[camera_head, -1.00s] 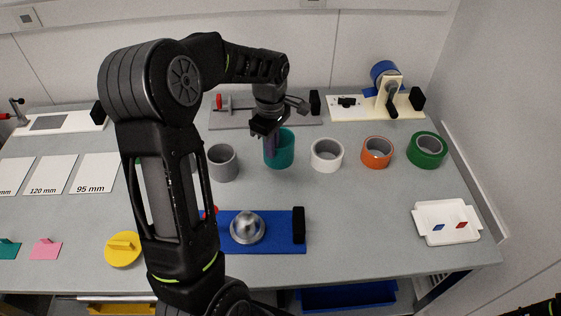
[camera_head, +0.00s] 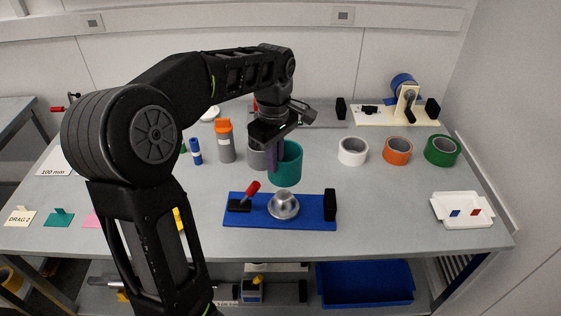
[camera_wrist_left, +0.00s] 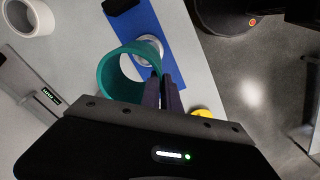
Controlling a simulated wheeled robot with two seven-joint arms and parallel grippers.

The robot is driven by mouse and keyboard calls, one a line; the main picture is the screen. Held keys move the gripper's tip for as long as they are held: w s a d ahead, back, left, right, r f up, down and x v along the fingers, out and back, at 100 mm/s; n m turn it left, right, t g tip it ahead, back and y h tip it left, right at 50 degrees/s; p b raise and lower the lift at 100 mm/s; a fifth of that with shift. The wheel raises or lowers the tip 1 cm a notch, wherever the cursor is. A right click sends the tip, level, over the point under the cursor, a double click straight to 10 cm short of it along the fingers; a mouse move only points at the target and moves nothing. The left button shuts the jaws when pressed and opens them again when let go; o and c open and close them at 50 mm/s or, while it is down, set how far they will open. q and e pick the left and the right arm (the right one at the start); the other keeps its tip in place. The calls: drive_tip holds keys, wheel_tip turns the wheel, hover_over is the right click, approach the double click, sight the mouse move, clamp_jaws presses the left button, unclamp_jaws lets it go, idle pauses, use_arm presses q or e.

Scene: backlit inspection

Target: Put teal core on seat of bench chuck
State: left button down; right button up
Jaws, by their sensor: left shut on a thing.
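The teal core (camera_head: 288,170) is an open ring held by its wall in my left gripper (camera_head: 275,155). It appears raised over the table, just behind the bench chuck in the head view. The bench chuck is a blue board (camera_head: 312,220) with a round silver seat (camera_head: 284,205), a red-handled clamp (camera_head: 250,190) and a black end block (camera_head: 330,204). In the left wrist view, the fingers (camera_wrist_left: 163,95) grip the wall of the teal core (camera_wrist_left: 112,78). The silver seat (camera_wrist_left: 150,48) shows partly behind its rim. My right gripper is out of view.
White (camera_head: 353,151), orange (camera_head: 397,151) and green (camera_head: 441,151) rings stand to the right. An orange-topped grey bottle (camera_head: 225,142) stands left. A white tray (camera_head: 462,210) lies right; table between it and the chuck is clear.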

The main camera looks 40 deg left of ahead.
use_arm(q)
drive_tip(key=shift+s+f, duration=0.1)
drive_tip(key=shift+s, duration=0.05)
drive_tip(key=shift+f+b, duration=1.9)
drive_tip(key=shift+f, duration=1)
drive_tip(key=shift+s+f, duration=0.1)
drive_tip(key=shift+f, duration=0.1)
drive_tip(key=shift+f+b, duration=2.1)
drive_tip(key=shift+f, duration=0.9)
drive_tip(key=shift+r, duration=0.1)
